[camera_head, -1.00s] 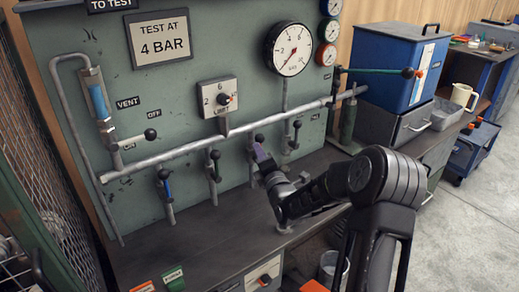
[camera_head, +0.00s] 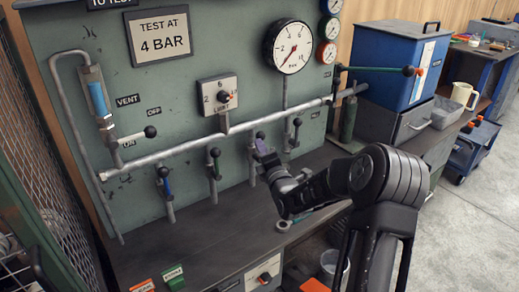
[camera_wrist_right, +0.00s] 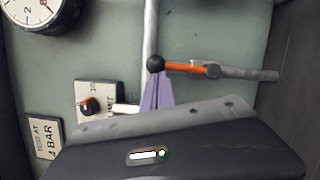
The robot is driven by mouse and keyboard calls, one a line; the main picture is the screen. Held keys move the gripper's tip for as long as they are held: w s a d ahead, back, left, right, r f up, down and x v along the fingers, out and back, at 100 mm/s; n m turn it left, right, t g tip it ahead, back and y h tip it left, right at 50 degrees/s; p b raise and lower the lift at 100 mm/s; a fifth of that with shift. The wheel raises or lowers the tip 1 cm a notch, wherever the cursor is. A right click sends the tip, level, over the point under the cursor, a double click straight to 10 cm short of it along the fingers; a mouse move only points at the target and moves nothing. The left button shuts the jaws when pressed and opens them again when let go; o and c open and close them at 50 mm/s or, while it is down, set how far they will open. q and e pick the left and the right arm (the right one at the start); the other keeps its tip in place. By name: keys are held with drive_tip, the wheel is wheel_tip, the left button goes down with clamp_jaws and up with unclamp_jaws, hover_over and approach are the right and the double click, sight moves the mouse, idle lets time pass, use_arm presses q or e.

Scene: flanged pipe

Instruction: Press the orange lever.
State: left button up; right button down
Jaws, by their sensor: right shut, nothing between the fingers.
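In the right wrist view the orange lever (camera_wrist_right: 185,67) has a black ball (camera_wrist_right: 155,64) at its end and joins a grey pipe stub (camera_wrist_right: 240,73). My right gripper (camera_wrist_right: 157,90) has purple fingers, shut with nothing between them. Their tips are right by the black ball; I cannot tell if they touch it. In the head view my right gripper (camera_head: 261,146) is in front of the panel, between two dark-handled levers, and hides the orange lever there. My left gripper is not in view.
A blue-handled lever (camera_head: 165,186) and dark-handled levers (camera_head: 214,163) (camera_head: 296,132) stand either side along the grey pipe (camera_head: 180,150). A limit dial (camera_head: 218,94) and a pressure gauge (camera_head: 290,47) are above. The bench top (camera_head: 215,230) in front is mostly clear.

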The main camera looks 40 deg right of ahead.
drive_tip(key=shift+d+r, duration=0.1)
drive_tip(key=shift+d, duration=0.1)
drive_tip(key=d+f+m+g+y+p, duration=0.1)
drive_tip(key=d+f+m, duration=0.4)
drive_tip(key=d+m, duration=0.5)
drive_tip(key=shift+s+f+m+g+y+p, duration=0.2)
drive_tip(key=shift+m+g+y+p, duration=0.2)
drive_tip(key=shift+m+g+y, duration=0.8)
drive_tip(key=shift+w+h, duration=0.1)
drive_tip(key=shift+h, duration=0.2)
drive_tip(key=shift+a+r, duration=0.1)
